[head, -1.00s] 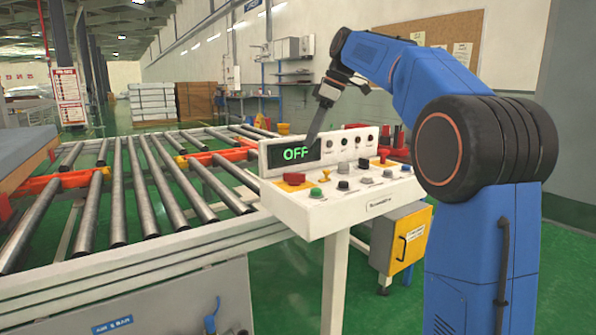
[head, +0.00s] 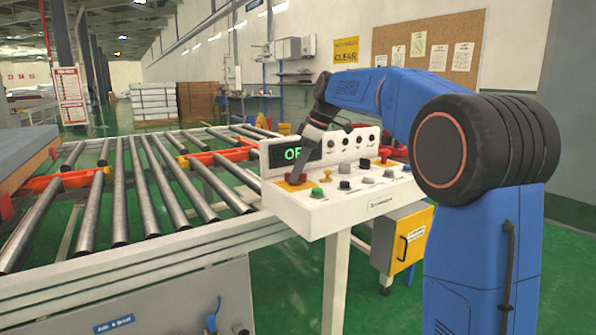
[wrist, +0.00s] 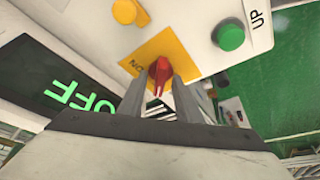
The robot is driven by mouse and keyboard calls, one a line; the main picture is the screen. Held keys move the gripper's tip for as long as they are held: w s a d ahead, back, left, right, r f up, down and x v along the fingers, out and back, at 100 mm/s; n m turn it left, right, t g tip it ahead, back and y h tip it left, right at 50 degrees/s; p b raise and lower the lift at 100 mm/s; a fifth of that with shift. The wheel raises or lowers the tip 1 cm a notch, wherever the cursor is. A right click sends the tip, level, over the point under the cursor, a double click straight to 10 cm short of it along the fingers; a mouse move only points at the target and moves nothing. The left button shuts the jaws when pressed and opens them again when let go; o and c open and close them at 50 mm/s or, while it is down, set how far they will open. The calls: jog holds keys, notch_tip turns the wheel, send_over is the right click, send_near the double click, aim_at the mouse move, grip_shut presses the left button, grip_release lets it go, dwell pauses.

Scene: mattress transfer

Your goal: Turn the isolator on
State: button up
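The isolator is a red rotary knob (wrist: 159,72) on a yellow plate (wrist: 177,45) marked ON, on the white control panel (head: 330,208). The panel's dark display (wrist: 55,80) reads OFF in green; in the head view my gripper partly covers it. My gripper (wrist: 160,88) points down at the knob, with one finger on each side of it. The fingers are apart, and the knob's handle lies between them with slight gaps. In the head view my gripper (head: 294,182) reaches the panel's left end and hides most of the knob.
A green button (head: 317,192), a yellow knob (head: 327,176) and several other controls sit close by on the panel. A roller conveyor (head: 130,190) runs at left. A yellow box (head: 408,240) hangs below the panel.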

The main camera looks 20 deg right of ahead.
grip_shut()
jog(key=m, duration=0.2)
jog(key=m+t+h, duration=0.1)
jog(key=m, duration=0.1)
jog(key=shift+s+a+m+t, duration=0.15)
jog(key=shift+m+t, duration=0.15)
jog(key=shift+m, duration=0.1)
jog(key=m+h, duration=0.1)
jog(key=m, duration=0.3)
jog(key=shift+a+m+t+h, duration=0.15)
jog(key=shift+m+t+h, duration=0.15)
jog(key=shift+h, duration=0.1)
jog(key=m+h, duration=0.1)
jog(key=m, duration=0.3)
jog(key=shift+a+h, duration=0.15)
jog(key=shift+h, duration=0.25)
jog(key=shift+a+m+h, duration=0.1)
jog(key=shift+m+h, duration=0.6)
jog(key=shift+m, duration=1.6)
